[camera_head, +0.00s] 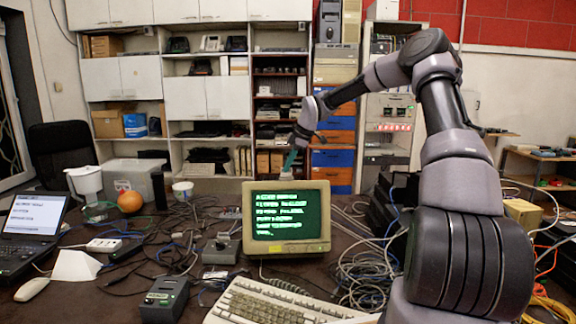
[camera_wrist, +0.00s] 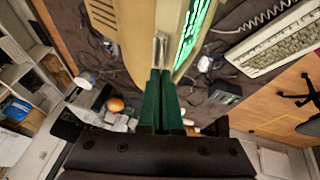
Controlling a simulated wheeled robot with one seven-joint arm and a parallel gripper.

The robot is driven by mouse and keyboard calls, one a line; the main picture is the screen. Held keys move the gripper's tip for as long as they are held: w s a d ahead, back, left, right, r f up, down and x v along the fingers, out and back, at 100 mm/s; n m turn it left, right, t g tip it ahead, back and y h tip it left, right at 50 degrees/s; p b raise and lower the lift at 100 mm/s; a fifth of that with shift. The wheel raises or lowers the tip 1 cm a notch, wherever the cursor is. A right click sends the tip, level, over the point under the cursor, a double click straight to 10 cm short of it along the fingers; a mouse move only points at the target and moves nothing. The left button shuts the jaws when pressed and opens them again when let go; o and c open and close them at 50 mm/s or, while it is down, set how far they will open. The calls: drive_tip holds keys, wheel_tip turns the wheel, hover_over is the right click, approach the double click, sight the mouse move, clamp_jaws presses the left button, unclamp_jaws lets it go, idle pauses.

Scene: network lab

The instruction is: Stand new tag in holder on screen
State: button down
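The screen is a beige monitor (camera_head: 329,215) with green-and-white text, standing mid-desk; its casing (camera_wrist: 122,28) fills the upper middle of the wrist view. My gripper (camera_head: 289,165) points down just above the monitor's top, left of my arm. In the wrist view its two green fingers (camera_wrist: 161,72) lie close together. A small pale grey piece (camera_wrist: 160,46) shows at their tips, over the casing; I cannot tell whether it is the tag, the holder or both, nor whether the fingers grip it. A white folded card (camera_head: 76,266) stands on the desk at left.
A beige keyboard (camera_head: 262,303) lies before the monitor, and a dark box (camera_head: 165,299) to its left. A laptop (camera_head: 33,222), an orange ball (camera_head: 130,202) and a white cup (camera_head: 183,191) are at left. Cables clutter the desk on both sides. Shelves stand behind.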

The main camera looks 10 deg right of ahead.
drive_tip(key=shift+w+f, duration=0.15)
drive_tip(key=shift+f, duration=0.4)
idle(0.8)
drive_tip(key=shift+w+d+f+g, duration=0.1)
drive_tip(key=shift+w+g, duration=0.5)
drive_tip(key=shift+g, duration=0.6)
drive_tip(key=c, duration=1)
unclamp_jaws()
